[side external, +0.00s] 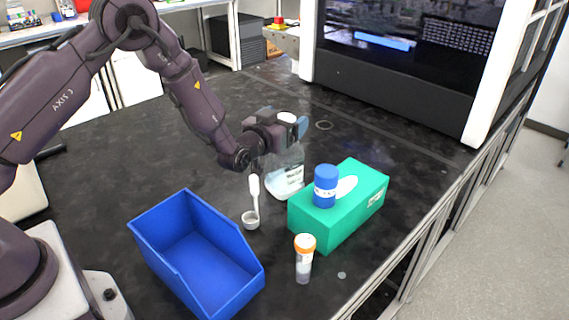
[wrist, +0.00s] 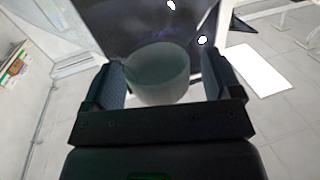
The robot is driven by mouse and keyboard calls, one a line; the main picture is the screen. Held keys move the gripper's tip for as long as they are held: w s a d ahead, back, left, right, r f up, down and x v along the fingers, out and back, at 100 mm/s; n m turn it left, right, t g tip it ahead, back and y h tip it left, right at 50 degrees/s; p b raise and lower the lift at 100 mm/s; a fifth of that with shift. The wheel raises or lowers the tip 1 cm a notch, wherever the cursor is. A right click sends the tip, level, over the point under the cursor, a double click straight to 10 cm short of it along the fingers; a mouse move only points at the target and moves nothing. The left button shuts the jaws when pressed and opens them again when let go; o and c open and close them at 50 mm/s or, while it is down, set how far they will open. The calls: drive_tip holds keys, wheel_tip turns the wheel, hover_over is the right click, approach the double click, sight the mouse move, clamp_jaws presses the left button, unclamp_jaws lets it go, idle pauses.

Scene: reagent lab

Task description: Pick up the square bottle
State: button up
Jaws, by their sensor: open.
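The square bottle (side external: 287,172) is clear with a white cap and stands on the black bench behind the green box. My gripper (side external: 288,128) is at the top of the bottle, with its fingers around the cap in the side view. In the wrist view my gripper (wrist: 165,85) is open, with a pale round shape (wrist: 158,75) between the two fingers, which looks like the cap. I cannot tell whether either finger touches it.
A green box (side external: 335,215) with a blue-capped container (side external: 325,186) on it stands right of the bottle. A blue bin (side external: 190,250), a white scoop (side external: 252,205) and an orange-capped tube (side external: 304,258) are nearer the front. Bare bench lies to the left.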

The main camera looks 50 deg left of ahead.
drive_tip(key=shift+w, duration=0.1)
drive_tip(key=shift+c, duration=0.5)
drive_tip(key=c, duration=1.4)
drive_tip(key=shift+r, duration=0.1)
clamp_jaws()
